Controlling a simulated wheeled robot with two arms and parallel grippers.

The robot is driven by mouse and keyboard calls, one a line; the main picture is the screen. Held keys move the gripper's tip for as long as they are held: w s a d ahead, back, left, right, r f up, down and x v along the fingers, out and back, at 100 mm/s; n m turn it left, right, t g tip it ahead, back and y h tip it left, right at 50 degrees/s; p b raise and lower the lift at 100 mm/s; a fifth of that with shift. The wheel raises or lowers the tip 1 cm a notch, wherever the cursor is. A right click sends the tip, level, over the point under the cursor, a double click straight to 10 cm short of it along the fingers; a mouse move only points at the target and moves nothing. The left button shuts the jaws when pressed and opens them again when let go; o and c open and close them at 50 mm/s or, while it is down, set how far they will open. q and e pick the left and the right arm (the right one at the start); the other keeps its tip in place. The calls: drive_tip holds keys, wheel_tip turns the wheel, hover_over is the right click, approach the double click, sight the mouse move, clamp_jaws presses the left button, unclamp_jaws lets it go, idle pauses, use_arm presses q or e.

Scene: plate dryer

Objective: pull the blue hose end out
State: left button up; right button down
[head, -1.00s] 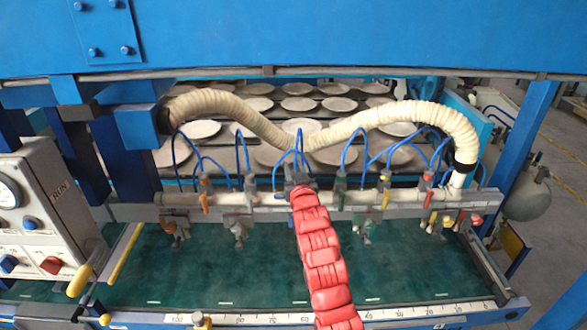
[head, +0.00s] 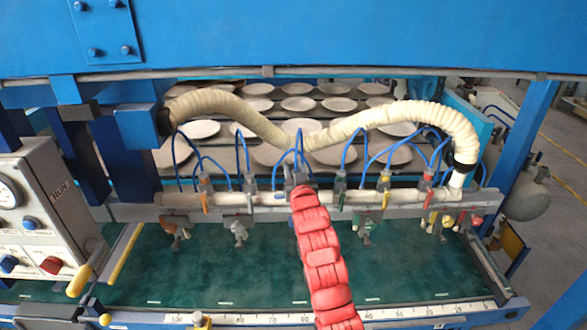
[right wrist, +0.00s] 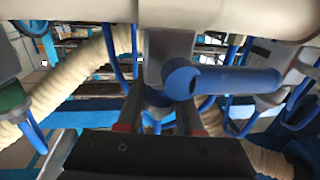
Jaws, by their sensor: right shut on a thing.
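A thin blue hose (head: 299,146) rises in a loop from the middle of the valve bar, just behind the tip of my red-sleeved right arm. My right gripper (right wrist: 158,122) shows in the right wrist view, its two fingers pointing up under the bar. It is shut on the blue hose end (right wrist: 157,101), which shows between the fingers, partly hidden by a thick blue handle (right wrist: 225,81) in front. My left gripper is in neither view now.
A pale bar with several valves (head: 235,200) crosses the machine. A ribbed cream hose (head: 360,120) arches over it, and plates (head: 298,104) lie on racks behind. A control box (head: 45,215) stands at left. The green bed (head: 220,270) in front is mostly clear.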

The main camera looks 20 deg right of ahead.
wheel_tip(320, 180, up, 2)
drive_tip(key=shift+r+b, duration=0.2)
drive_tip(key=shift+b, duration=0.85)
drive_tip(key=c, duration=0.5)
unclamp_jaws()
drive_tip(key=shift+c, duration=0.2)
drive_tip(key=shift+s, duration=0.1)
